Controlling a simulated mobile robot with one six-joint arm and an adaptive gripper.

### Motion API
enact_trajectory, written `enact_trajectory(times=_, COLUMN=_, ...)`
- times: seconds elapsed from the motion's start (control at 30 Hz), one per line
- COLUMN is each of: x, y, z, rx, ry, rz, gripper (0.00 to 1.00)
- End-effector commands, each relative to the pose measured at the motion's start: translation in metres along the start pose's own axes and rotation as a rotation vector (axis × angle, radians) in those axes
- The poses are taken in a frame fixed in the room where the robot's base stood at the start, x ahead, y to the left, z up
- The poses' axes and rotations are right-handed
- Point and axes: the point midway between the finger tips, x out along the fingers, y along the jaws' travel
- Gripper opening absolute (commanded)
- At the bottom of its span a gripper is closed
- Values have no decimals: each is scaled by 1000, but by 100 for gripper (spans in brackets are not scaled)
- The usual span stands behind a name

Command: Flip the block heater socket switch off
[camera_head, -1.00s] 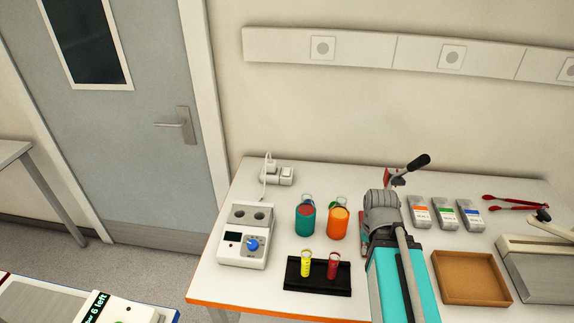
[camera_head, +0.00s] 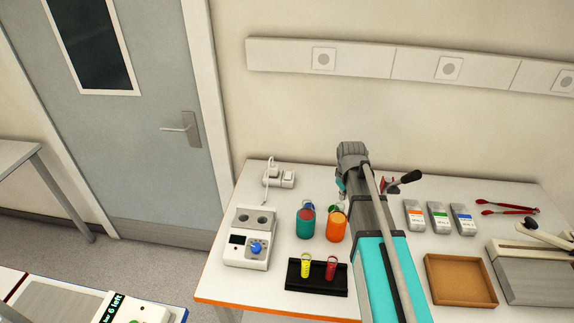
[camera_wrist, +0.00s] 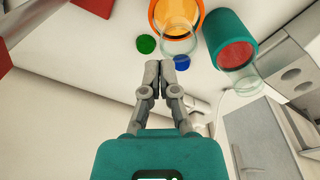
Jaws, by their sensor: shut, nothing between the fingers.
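The block heater (camera_head: 249,240) is a white unit with two wells, a dark display and a blue knob, at the table's left in the head view. It also shows at the right edge of the wrist view (camera_wrist: 296,75). Its cord runs back to a white socket block (camera_head: 280,180) near the wall, whose switch is too small to read. In the wrist view, a white piece of this socket (camera_wrist: 201,106) seems to show just right of my fingers. My gripper (camera_wrist: 167,66) is shut and empty, pointing toward the cups.
A teal cup (camera_head: 305,226) and an orange cup (camera_head: 336,228) stand between the heater and my arm. A black rack (camera_head: 317,286) with yellow and red tubes is in front. A cardboard tray (camera_head: 460,302) and several labelled packs lie right of my arm.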

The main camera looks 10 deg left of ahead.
Motion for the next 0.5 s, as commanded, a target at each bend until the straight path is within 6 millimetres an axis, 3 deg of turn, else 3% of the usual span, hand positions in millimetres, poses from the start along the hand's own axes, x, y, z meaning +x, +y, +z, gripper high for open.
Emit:
enact_trajectory(times=0.03, x=1, y=2, z=-27, rx=-58, ry=3, rz=2, gripper=0)
enact_trajectory(times=0.17, x=1, y=0, z=-84, rx=-233, ry=10, rz=9, gripper=0)
enact_trajectory(times=0.27, x=0, y=-6, z=-138, rx=-398, ry=16, rz=18, gripper=0)
enact_trajectory(times=0.4, x=0, y=-21, z=-212, rx=-636, ry=25, rz=30, gripper=0)
enact_trajectory(times=0.5, x=-1, y=-33, z=-253, rx=-778, ry=28, rz=38, gripper=0)
